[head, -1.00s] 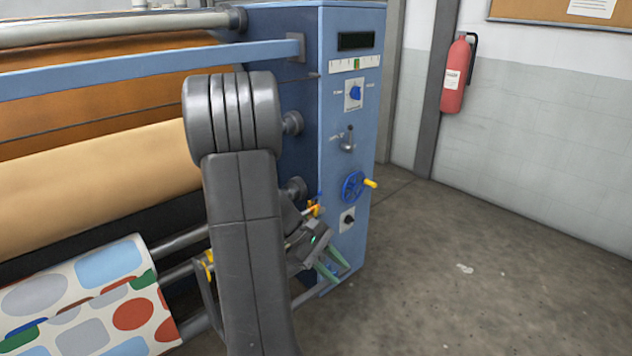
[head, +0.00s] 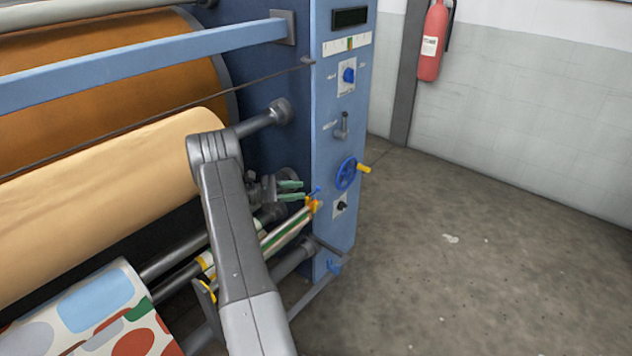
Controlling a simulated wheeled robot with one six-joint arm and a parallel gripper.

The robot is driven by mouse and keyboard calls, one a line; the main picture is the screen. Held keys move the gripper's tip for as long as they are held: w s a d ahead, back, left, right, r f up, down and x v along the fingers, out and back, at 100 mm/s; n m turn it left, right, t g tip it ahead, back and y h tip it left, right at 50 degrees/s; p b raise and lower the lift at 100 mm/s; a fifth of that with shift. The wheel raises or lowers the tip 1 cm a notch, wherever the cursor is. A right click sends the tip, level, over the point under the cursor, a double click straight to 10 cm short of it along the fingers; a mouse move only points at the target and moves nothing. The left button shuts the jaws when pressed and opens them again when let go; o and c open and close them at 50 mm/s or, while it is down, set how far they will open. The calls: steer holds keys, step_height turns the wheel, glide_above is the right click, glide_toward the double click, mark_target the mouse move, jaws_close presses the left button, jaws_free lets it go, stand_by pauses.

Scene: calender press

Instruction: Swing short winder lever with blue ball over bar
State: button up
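A small blue-tipped lever (head: 315,191) shows at the front edge of the blue machine cabinet, just above an orange-yellow fitting (head: 312,205). I take it for the short winder lever; its exact pose is too small to tell. A bar (head: 288,234) with white, green and yellowish stripes runs from that fitting down-left behind my arm, which hides part of it. My gripper (head: 291,191) has two green fingers, one above the other with a gap between them. It is open and empty, pointing right, and appears just left of the blue tip; the depth gap is unclear.
The cabinet (head: 340,228) carries a blue handwheel (head: 346,174) with a yellow knob, a grey lever (head: 341,126) and a blue switch (head: 349,75). Another blue part (head: 333,267) sits low at its foot. Rollers fill the left. The floor (head: 470,270) at right is clear.

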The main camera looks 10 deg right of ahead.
mark_target(318, 187)
steer(key=d, duration=0.7)
steer(key=shift+s+d, duration=0.15)
steer(key=shift+s, duration=0.25)
jaws_close()
